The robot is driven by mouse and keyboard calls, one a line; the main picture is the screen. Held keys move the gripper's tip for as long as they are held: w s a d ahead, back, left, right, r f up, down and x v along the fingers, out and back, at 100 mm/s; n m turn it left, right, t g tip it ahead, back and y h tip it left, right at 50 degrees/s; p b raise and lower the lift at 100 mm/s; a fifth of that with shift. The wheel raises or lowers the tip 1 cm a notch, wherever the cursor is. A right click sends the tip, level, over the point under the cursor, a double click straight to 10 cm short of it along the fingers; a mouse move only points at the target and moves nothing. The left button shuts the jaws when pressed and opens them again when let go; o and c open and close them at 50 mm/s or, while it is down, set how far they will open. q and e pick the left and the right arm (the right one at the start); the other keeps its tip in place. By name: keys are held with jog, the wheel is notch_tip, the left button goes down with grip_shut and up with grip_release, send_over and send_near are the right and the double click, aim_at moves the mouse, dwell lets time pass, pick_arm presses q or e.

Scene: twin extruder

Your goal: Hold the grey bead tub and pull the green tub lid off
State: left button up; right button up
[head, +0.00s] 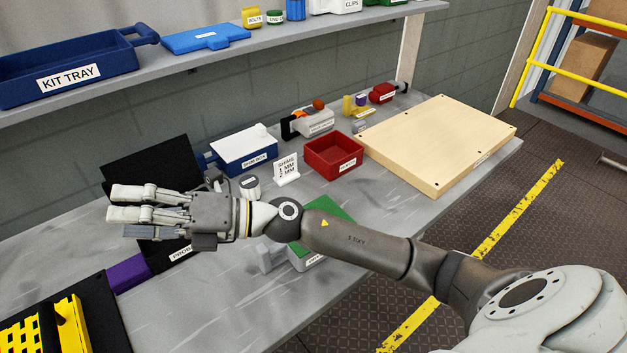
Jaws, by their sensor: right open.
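A green lid (334,211) shows above and below my right forearm, which hides its middle. It appears to sit on a grey tub (309,264) with a white label, near the front edge of the bench. The label's text is covered or too small to read. My right gripper (118,212) is open and empty, well to the left of the tub, with its fingers pointing left. It is over the bench in front of a black panel and does not touch the tub. My left gripper is not in view.
A grey bench (200,310) carries a red bin (334,155), a blue box with a white top (243,150), a small white sign (286,169) and a wooden board (440,140). A black panel (150,163) stands behind my gripper. A yellow rack (45,325) is at lower left. A shelf runs above.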

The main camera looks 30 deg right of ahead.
jog(key=w+d+f+n+g+h, duration=0.1)
jog(key=d+f+n+g+h, duration=0.6)
jog(key=d+f+n+h, duration=0.5)
jog(key=d+m+h, duration=0.1)
jog(key=d+h, duration=0.1)
jog(key=d, duration=0.5)
jog(key=w+d+m+h, duration=0.1)
jog(key=d+h, duration=0.1)
jog(key=d, duration=0.5)
jog(key=d+g+h, duration=0.1)
jog(key=d+h, duration=0.2)
jog(key=d, duration=0.4)
jog(key=shift+w+f+m, duration=0.3)
jog(key=shift+w+m, duration=0.1)
jog(key=shift+d+f, duration=0.2)
jog(key=shift+f, duration=0.05)
notch_tip(320, 180, down, 10)
jog(key=p, duration=0.3)
jog(key=shift+a+f, duration=0.1)
jog(key=c, duration=1.1)
jog(key=o, duration=1.1)
